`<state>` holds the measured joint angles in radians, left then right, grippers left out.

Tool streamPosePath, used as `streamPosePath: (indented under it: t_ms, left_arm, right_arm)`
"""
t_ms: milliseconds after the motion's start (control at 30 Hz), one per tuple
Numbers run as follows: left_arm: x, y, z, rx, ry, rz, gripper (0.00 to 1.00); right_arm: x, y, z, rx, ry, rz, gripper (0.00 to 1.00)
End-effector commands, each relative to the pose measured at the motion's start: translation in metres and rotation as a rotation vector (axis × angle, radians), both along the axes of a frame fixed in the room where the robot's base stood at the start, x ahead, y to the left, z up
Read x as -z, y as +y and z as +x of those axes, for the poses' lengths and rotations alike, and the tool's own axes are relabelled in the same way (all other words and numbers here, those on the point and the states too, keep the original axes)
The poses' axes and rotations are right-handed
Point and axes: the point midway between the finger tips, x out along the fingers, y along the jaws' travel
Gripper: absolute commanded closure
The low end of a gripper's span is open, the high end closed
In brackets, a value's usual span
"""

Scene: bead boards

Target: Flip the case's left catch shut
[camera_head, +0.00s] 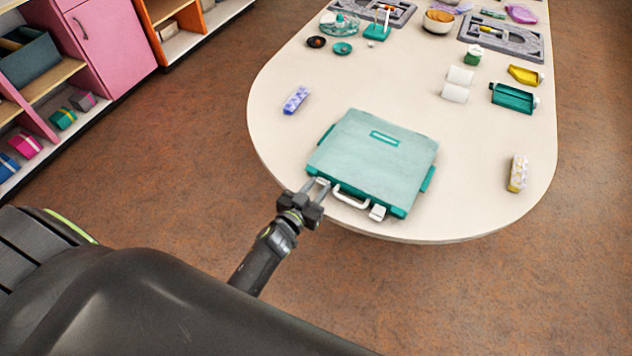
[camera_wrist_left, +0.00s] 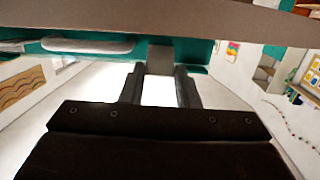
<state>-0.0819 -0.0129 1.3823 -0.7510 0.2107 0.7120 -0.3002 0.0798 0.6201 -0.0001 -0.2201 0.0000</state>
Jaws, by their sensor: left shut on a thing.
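The teal case (camera_head: 375,160) lies closed on the pale table, its front side near the table's front edge. Its white handle (camera_head: 350,198) and white right catch (camera_head: 377,213) show on that side. My left gripper (camera_head: 318,188) is at the front left corner of the case, shut on the left catch (camera_head: 322,181), which is mostly hidden by the fingers. In the left wrist view the catch (camera_wrist_left: 160,58) sits between the two fingers (camera_wrist_left: 159,85), with the handle (camera_wrist_left: 88,45) beside it. I cannot tell how far the catch is turned. My right gripper is not in view.
A purple patterned block (camera_head: 295,100) lies left of the case and a yellow patterned block (camera_head: 517,173) lies to the right. The table around the case is clear.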

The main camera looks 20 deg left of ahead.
Motion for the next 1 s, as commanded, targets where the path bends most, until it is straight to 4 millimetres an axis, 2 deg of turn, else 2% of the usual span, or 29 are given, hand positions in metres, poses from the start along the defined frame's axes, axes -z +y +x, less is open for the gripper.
streamPosePath:
  t_ms: [100, 467, 500, 633, 1000]
  left_arm:
    - [-0.0028, 0.0001, 0.0002, 0.000, 0.011, 0.002, 0.94]
    - [-0.0006, 0.0001, 0.0001, 0.000, 0.014, 0.003, 0.94]
    - [-0.0006, 0.0001, 0.0001, 0.000, 0.014, 0.003, 0.66]
    - [-0.0007, 0.0001, 0.0000, 0.000, 0.014, 0.003, 0.49]
    - [-0.0018, 0.0008, -0.0049, 0.000, 0.015, 0.002, 0.49]
  right_arm:
    - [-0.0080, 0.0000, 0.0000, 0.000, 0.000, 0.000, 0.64]
    - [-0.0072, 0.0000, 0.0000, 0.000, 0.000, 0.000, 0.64]
    - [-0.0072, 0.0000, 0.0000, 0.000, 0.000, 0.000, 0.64]
    - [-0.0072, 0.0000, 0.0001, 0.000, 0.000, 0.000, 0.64]
    - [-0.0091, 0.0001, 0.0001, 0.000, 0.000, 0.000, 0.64]
